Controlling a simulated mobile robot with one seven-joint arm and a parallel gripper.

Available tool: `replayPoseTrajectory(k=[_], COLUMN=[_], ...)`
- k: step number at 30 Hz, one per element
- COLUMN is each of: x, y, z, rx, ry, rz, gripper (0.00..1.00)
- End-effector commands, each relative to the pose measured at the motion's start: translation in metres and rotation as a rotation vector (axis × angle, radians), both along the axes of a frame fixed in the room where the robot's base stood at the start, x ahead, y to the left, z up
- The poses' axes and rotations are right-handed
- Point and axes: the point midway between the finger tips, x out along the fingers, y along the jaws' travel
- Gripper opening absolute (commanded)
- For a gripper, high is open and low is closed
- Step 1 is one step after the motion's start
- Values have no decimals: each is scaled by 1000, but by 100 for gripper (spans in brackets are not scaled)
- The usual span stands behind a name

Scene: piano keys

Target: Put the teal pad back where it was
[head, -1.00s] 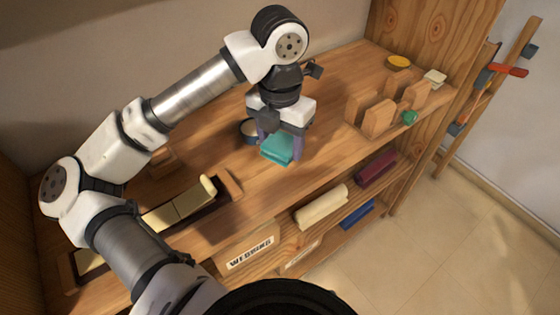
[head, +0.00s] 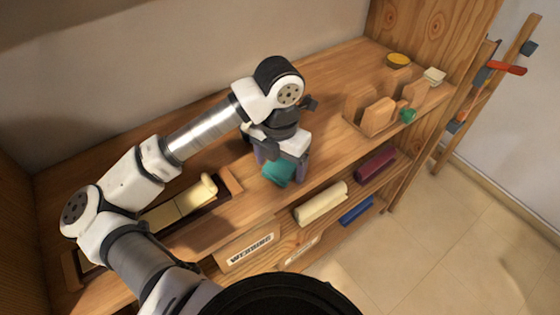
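The teal pad (head: 275,173) is between the fingers of my gripper (head: 279,168), over the wooden shelf top near its front edge. The fingers sit at its left and right sides and appear closed on it. The pad looks tilted, and the hand hides its upper part. I cannot tell whether its underside touches the wood. To the left is a long dark tray (head: 217,199) with cream key-like pads (head: 178,210) in it, partly behind my arm.
A wooden rack (head: 378,116) with upright slats stands to the right, with a green piece (head: 407,115) at its front. A yellow disc (head: 398,60) lies behind. Cream (head: 320,204), maroon (head: 376,164) and blue (head: 356,211) pieces lie on lower shelves.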

Motion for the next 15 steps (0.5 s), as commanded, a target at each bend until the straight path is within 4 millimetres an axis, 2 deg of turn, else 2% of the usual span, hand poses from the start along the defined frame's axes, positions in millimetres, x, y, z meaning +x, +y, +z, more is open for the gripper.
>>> replayPoseTrajectory(k=[9,11,15], x=[0,1,1], y=[0,0,0], z=[3,8,31], rx=[1,1,2], ry=[-1,-1,-4], rz=[0,0,1], gripper=[80,80,80])
